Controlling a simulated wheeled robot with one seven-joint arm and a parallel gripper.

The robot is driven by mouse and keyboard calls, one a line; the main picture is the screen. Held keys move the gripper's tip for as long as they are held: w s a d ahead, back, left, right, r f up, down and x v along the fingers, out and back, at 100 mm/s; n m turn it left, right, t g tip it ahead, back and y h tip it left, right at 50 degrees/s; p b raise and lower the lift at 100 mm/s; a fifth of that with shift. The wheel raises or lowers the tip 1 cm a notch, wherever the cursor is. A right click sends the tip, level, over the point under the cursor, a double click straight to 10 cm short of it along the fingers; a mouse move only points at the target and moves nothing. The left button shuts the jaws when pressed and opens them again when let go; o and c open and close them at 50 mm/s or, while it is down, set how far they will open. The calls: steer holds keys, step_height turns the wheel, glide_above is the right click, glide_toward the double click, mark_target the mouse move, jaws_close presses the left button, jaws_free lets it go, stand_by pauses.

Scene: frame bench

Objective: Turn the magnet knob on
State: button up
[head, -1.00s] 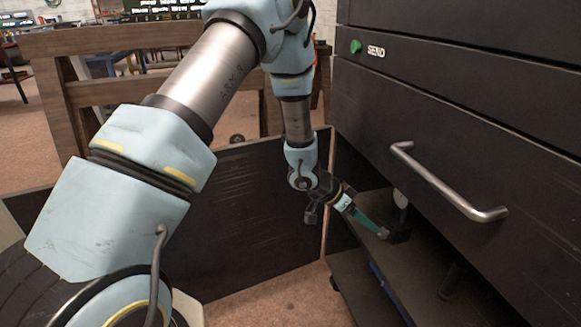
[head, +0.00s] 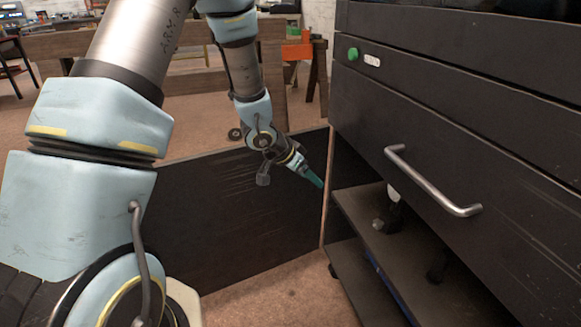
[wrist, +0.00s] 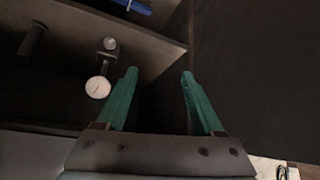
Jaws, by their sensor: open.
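A dark magnetic base (head: 391,219) stands on the upper shelf under the black cabinet, with a small pale round knob (head: 378,224) on its near side. The knob also shows in the wrist view (wrist: 110,44), above a white dial gauge (wrist: 98,87). Which way the knob is set is too small to tell. My gripper (head: 319,183), with green fingers, is left of the shelf and apart from the base. In the wrist view my gripper (wrist: 159,74) is open, with nothing between its fingers; the knob and dial lie left of them.
The cabinet drawer with its metal handle (head: 432,181) overhangs the shelf (head: 365,205). A dark upright panel (head: 230,215) stands behind and left of my gripper. A dark post (wrist: 33,40) stands farther left on the shelf. A blue item (wrist: 133,6) lies below.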

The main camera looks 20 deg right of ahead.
steer(key=shift+n+t+y, duration=0.4)
steer(key=shift+n+t, duration=0.1)
steer(key=shift+w+a+r+p, duration=0.2)
steer(key=shift+a+r, duration=0.2)
steer(key=shift+a, duration=0.3)
steer(key=shift+w+a+r+p, duration=0.1)
steer(key=shift+w+a+r, duration=0.1)
steer(key=shift+a+r, duration=0.35)
steer(key=shift+w+a+r+p, duration=0.2)
steer(key=shift+a+r, duration=0.1)
steer(key=shift+a, duration=0.5)
